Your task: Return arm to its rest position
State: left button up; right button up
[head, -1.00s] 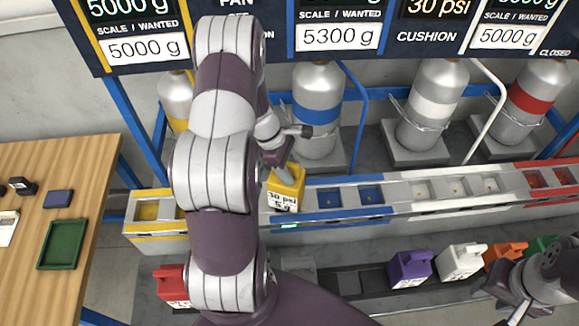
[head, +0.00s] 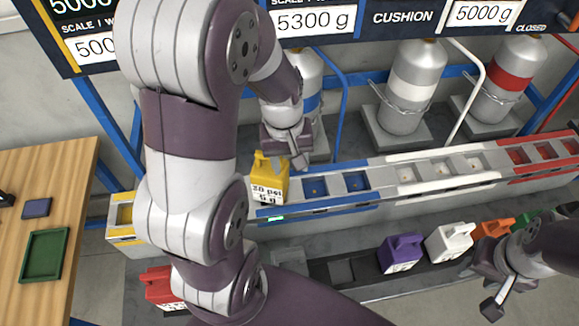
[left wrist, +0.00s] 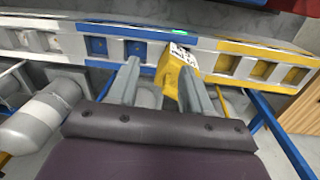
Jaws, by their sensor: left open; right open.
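My left arm crosses the head view. My left gripper (head: 297,163) is open, just behind and to the right of a yellow canister (head: 268,180). The canister is labelled 30 psi, 5 g and stands upright at the left end of the blue rail section; its handle shows free. In the left wrist view, the open left gripper (left wrist: 159,67) has the canister (left wrist: 172,70) in line with the gap, close to the right finger. Whether they touch, I cannot tell. My right gripper (head: 490,300) is open and empty at the lower right.
The slotted rail (head: 420,183) runs across the middle, with silver tanks (head: 415,85) behind it. A lower row holds red, purple (head: 400,253), white (head: 450,242) and orange canisters. A wooden table (head: 70,180) with a green tray (head: 45,256) stands left.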

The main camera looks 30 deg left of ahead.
pick_arm(q)
jog(key=s+d+m+t+y, duration=0.1)
jog(key=s+d+m, duration=0.3)
jog(key=d+m, duration=0.25)
notch_tip(320, 180, down, 7)
jog(key=a+b, duration=0.1)
jog(key=b, duration=0.6)
jog(key=shift+a+m, duration=0.35)
jog(key=shift+m, duration=0.1)
pick_arm(e)
notch_tip(320, 180, down, 7)
jog(key=shift+s, duration=0.15)
pick_arm(q)
jog(key=shift+w+r, duration=0.1)
pick_arm(e)
jog(key=shift+r, duration=0.1)
